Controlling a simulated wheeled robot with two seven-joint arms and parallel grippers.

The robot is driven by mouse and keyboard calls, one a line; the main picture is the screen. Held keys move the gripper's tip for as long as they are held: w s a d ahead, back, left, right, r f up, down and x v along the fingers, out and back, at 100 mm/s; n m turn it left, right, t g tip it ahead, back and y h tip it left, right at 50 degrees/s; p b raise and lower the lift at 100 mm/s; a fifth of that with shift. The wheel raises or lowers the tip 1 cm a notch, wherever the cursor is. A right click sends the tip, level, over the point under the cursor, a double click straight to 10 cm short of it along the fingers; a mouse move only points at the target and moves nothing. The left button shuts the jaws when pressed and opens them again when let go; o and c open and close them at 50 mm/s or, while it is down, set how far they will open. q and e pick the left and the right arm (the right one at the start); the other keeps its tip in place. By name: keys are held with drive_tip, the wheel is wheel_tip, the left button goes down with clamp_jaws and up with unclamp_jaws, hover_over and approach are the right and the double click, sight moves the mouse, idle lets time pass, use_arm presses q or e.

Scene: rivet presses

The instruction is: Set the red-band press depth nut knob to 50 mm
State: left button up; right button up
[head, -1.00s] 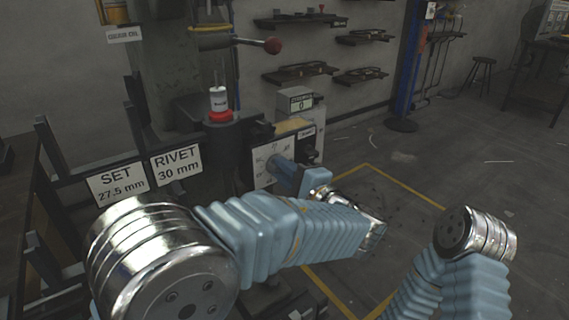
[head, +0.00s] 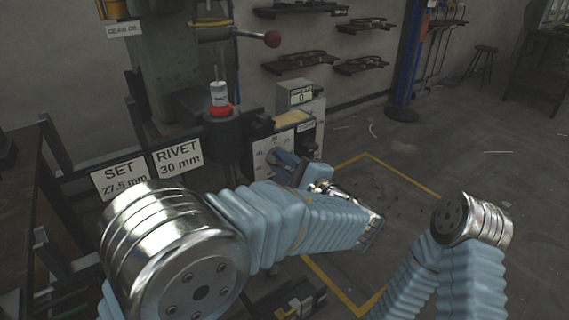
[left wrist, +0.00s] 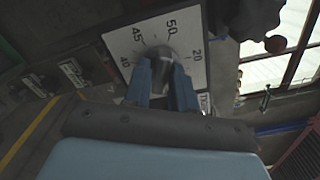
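The red-band press (head: 222,135) stands left of centre in the head view, with a red ring (head: 218,110) near its top. Its white dial plate (head: 262,146) is partly covered by my left gripper (head: 277,160). In the left wrist view the dial plate (left wrist: 120,42) shows 40, 45, 50 and 20 around the dark depth nut knob (left wrist: 160,58). The two blue fingers of my left gripper (left wrist: 161,76) lie on both sides of the knob and appear closed on it. The knob's pointer mark cannot be made out. My right gripper is out of view.
Signs read SET 27.5 mm (head: 120,179) and RIVET 30 mm (head: 178,158). A grey counter box (head: 294,94) showing 0 stands behind the dial. A lever with a red ball (head: 272,39) sticks out above.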

use_arm(q)
drive_tip(key=shift+o, duration=1.3)
drive_tip(key=b+v, duration=0.1)
drive_tip(key=v, duration=1.2)
drive_tip(key=shift+s+d, duration=0.25)
drive_tip(key=shift+s, duration=0.05)
